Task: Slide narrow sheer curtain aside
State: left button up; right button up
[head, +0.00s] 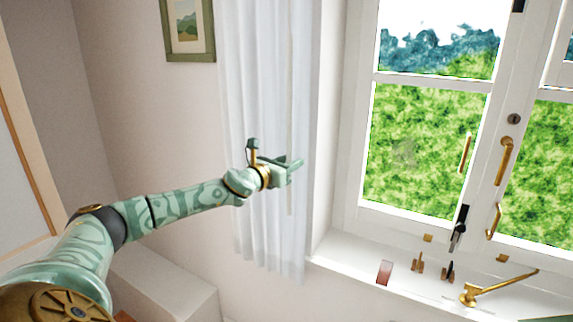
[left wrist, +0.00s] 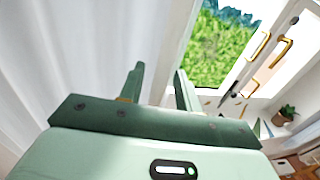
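The narrow sheer curtain (head: 265,90) is white and hangs in soft vertical folds on the wall left of the window. It fills the left side of the left wrist view (left wrist: 65,50). My left gripper (head: 294,164) is in front of the curtain's lower half, near its right edge, pointing right. In the left wrist view my left gripper (left wrist: 160,72) has its two green fingers apart, with pale cloth or wall behind the gap. I cannot tell whether it touches the cloth. My right gripper is not in view.
The white-framed window (head: 425,150) with brass handles stands to the right. On its sill (head: 345,255) are small brass fittings and a brass stay (head: 490,290). A framed picture (head: 188,28) hangs left of the curtain. A potted plant (left wrist: 286,113) shows in the left wrist view.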

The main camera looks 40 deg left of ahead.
pick_arm(q)
jog(key=s+b, duration=0.9)
jog(key=s, duration=0.7)
jog(key=shift+s+d, duration=0.15)
jog(key=shift+d, duration=0.15)
jog(key=shift+f, duration=0.1)
